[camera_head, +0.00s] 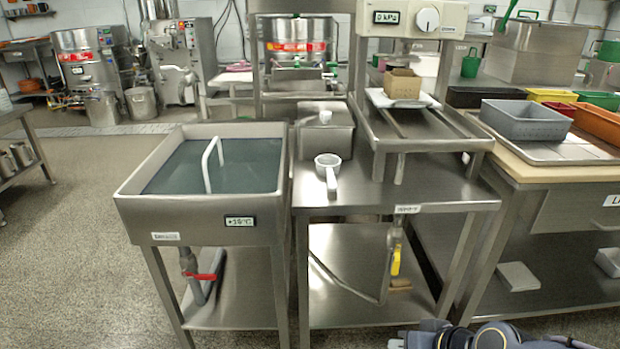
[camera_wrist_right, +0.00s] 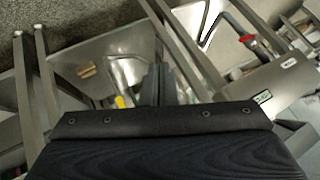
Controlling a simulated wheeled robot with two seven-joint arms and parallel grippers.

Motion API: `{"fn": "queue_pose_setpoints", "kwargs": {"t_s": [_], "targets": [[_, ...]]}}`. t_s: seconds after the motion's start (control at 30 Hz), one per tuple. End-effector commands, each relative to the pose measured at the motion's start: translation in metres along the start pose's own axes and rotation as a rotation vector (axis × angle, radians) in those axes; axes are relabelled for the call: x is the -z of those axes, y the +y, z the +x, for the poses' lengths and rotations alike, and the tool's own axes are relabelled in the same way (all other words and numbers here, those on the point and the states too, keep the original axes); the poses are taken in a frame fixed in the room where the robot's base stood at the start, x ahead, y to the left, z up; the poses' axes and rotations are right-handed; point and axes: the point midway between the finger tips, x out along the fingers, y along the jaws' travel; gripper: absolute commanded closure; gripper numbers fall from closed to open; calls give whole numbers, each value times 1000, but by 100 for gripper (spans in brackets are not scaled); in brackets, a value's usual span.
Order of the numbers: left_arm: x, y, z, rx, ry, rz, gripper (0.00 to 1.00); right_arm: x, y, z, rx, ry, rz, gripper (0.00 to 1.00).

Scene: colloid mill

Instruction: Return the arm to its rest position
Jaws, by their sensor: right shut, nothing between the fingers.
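My right arm shows only as a low strip at the bottom right edge of the head view, with its gripper (camera_head: 412,340) at the left end, partly cut off by the frame. In the right wrist view the dark fingers of this gripper (camera_wrist_right: 158,78) are together, with nothing held between them. The gripper is low, in front of the steel stand (camera_head: 325,199), and apart from it as far as I can see. My left gripper is in neither view.
A sink of dark liquid (camera_head: 240,165) with a white bent tube stands left of the stand. A white ladle (camera_head: 328,167) lies on the stand. At right is a bench with a grey bin (camera_head: 526,119). Open floor (camera_head: 60,240) lies at left.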

Motion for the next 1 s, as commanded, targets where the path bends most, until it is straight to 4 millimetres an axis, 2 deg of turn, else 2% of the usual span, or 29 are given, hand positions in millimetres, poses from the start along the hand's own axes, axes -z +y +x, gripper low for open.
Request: {"fn": "queue_pose_setpoints", "kwargs": {"t_s": [0.03,0.2,0.53,0.6,0.87,1.0], "targets": [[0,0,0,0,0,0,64,-4,0,-21,10,8,22,100],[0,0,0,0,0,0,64,-30,1,-62,-1,-24,63,100],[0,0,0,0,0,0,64,-79,11,-111,-120,-66,133,100],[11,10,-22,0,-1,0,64,-64,-1,-130,-114,-74,130,100],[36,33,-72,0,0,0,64,-32,-26,-174,-111,-73,129,100],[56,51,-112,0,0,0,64,-7,-45,-210,-110,-73,129,100]]}}
